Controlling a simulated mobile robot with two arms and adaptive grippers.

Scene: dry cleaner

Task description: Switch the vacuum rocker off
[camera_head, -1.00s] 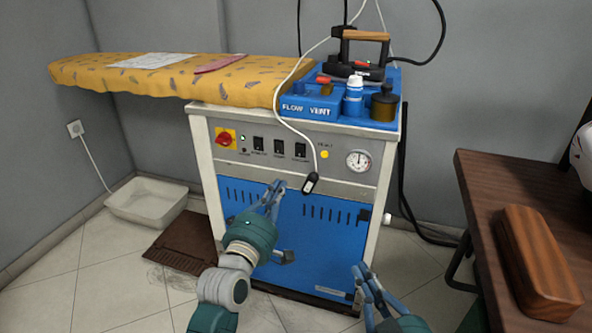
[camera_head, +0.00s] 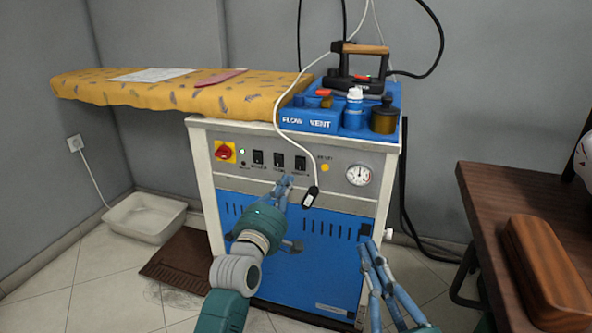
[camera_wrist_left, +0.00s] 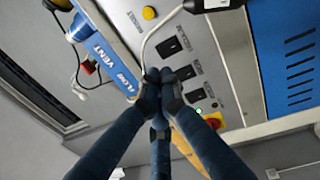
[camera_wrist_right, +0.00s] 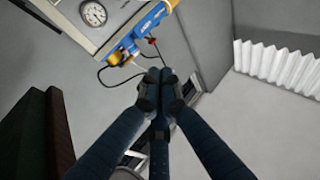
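The machine's control panel (camera_head: 330,173) has three black rockers in a row: a left one (camera_head: 258,158), a middle one (camera_head: 279,160) and a right one (camera_head: 300,164). My right gripper (camera_head: 370,246) is low in front of the machine's right side, fingertips together and empty in the right wrist view (camera_wrist_right: 160,78).
A white cable with a black handset (camera_head: 310,197) hangs over the panel right of the rockers. A wooden table (camera_head: 490,205) stands at right.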

